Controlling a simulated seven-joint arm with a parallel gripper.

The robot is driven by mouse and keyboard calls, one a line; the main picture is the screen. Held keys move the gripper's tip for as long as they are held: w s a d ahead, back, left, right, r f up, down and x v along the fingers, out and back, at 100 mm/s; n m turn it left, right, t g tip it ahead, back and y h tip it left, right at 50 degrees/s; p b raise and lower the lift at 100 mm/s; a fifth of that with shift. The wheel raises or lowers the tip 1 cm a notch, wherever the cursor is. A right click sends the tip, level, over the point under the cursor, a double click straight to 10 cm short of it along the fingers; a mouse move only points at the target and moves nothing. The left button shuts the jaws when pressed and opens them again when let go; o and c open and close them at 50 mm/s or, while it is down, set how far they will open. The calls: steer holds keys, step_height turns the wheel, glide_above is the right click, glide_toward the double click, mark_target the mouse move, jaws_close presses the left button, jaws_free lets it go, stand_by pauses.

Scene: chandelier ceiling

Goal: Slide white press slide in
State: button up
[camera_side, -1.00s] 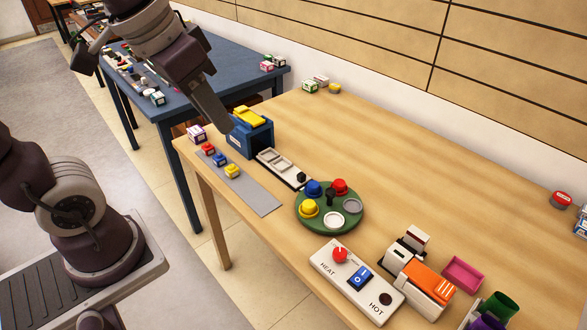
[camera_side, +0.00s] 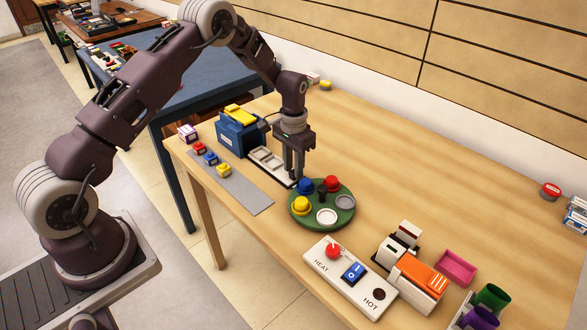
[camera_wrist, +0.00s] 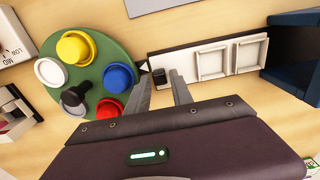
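The white press slide (camera_side: 264,156) lies on a black rail on the wooden table, with two square white trays that also show in the wrist view (camera_wrist: 214,62). Its far end meets the blue press (camera_side: 236,136) with a yellow top; the press is dark blue at the right of the wrist view (camera_wrist: 291,50). A black knob (camera_wrist: 158,78) stands at the slide's outer end. My gripper (camera_side: 293,176) points down at that end. In the wrist view its two fingers (camera_wrist: 162,84) are apart, one on either side of the knob, with no visible grip on it.
A green round turntable (camera_side: 343,217) with colored caps stands close beside my gripper. A grey mat (camera_side: 250,199) with small colored blocks lies along the front edge. A white heat panel (camera_side: 324,271) and an orange-topped device (camera_side: 424,273) are nearer the camera.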

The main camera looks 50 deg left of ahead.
steer(key=shift+f, duration=0.55)
jaws_close()
stand_by(1.0)
